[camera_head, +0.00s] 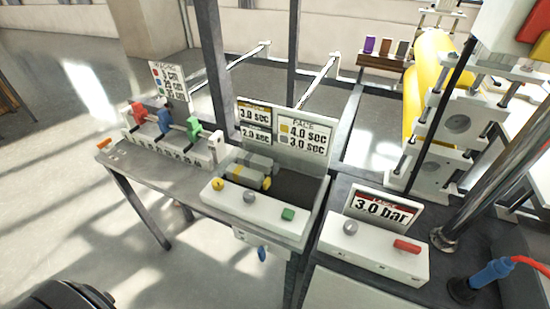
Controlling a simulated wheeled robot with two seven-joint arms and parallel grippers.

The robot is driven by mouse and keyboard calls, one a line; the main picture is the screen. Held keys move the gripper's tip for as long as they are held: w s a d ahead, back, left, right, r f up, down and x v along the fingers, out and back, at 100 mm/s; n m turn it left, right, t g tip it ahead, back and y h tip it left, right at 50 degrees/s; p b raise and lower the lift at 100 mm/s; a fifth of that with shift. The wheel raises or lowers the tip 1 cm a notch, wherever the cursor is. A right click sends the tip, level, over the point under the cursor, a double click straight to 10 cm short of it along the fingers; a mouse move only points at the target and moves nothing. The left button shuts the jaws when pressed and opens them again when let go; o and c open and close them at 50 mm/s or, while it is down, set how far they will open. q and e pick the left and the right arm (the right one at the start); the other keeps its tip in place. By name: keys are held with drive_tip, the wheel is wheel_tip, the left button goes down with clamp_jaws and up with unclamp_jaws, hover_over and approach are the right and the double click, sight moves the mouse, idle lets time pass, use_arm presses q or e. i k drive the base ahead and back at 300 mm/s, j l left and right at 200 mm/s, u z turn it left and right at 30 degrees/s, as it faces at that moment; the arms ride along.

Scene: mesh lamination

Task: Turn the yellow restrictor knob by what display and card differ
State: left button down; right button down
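The display (255,112) appears to read 3.0 sec above and 2.0 sec below. The PACE card (303,134) beside it reads 4.0 sec by a yellow mark and 3.0 sec by a grey mark. Neither gripper shows.
Left on the table are a rack (170,140) with red, blue and green clamps and a list card (170,84). To the right, another box (372,247) has a grey knob, a red handle and a 3.0 bar sign (382,208). Yellow rollers (428,80) stand behind.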

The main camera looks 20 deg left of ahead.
sight(218, 184)
drive_tip(key=u, duration=1.2)
